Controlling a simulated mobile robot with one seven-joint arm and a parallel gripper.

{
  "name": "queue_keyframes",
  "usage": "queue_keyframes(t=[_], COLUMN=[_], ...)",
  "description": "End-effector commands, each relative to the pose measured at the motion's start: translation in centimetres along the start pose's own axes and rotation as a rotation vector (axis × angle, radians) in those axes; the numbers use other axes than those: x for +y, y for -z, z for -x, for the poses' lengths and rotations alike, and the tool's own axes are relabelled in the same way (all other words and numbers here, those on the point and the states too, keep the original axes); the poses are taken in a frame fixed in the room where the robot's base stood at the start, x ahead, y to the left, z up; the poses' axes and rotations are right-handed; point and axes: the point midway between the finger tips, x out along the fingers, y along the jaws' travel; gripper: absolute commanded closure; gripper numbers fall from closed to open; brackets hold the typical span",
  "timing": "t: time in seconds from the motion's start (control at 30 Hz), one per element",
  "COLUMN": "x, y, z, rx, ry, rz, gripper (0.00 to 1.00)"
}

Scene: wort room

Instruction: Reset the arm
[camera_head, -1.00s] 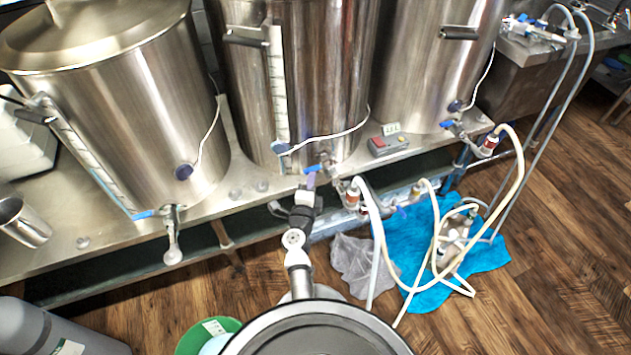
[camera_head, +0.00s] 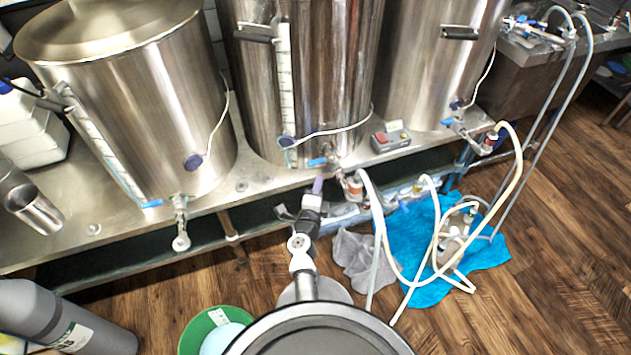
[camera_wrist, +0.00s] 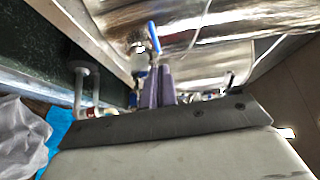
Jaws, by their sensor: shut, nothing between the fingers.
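My gripper (camera_head: 317,185) reaches up from the bottom middle toward the front of the middle steel kettle (camera_head: 330,80). Its purple fingers are together and empty, just below and in front of that kettle's blue-handled valve (camera_head: 318,162). In the wrist view, the two purple fingers (camera_wrist: 158,86) sit side by side with nothing visible between them. The blue valve handle (camera_wrist: 154,38) shows beyond the fingertips in that view, apart from them.
The left kettle (camera_head: 130,100) and right kettle (camera_head: 435,60) flank the middle one on the steel bench (camera_head: 75,225). Pale hoses (camera_head: 375,230) hang close right of my arm.

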Motion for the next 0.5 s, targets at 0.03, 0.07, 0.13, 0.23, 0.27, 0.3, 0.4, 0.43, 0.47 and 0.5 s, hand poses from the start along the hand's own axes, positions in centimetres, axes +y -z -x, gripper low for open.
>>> queue_keyframes(t=[0.03, 0.07, 0.13, 0.23, 0.27, 0.3, 0.4, 0.43, 0.47, 0.5], x=[-0.1, 0.0, -0.1, 0.0, 0.0, 0.0, 0.0, 0.0, 0.0, 0.1], y=[-0.5, -0.7, -1.0, -1.5, -1.6, -1.7, -1.9, -2.0, -2.1, -2.1], z=[1.7, 2.5, 4.0, 5.9, 6.4, 7.0, 8.1, 8.3, 8.4, 8.6], rx=[-0.006, -0.006, -0.005, -0.004, -0.005, -0.004, -0.004, -0.004, -0.004, -0.004], ry=[-0.006, -0.007, -0.006, -0.005, -0.006, -0.005, -0.004, -0.004, -0.004, -0.004], rz=[0.002, 0.002, 0.001, 0.001, 0.001, 0.001, 0.001, 0.001, 0.001, 0.000], gripper=[1.00, 1.00, 1.00, 1.00, 1.00, 1.00, 1.00, 1.00, 1.00, 1.00])
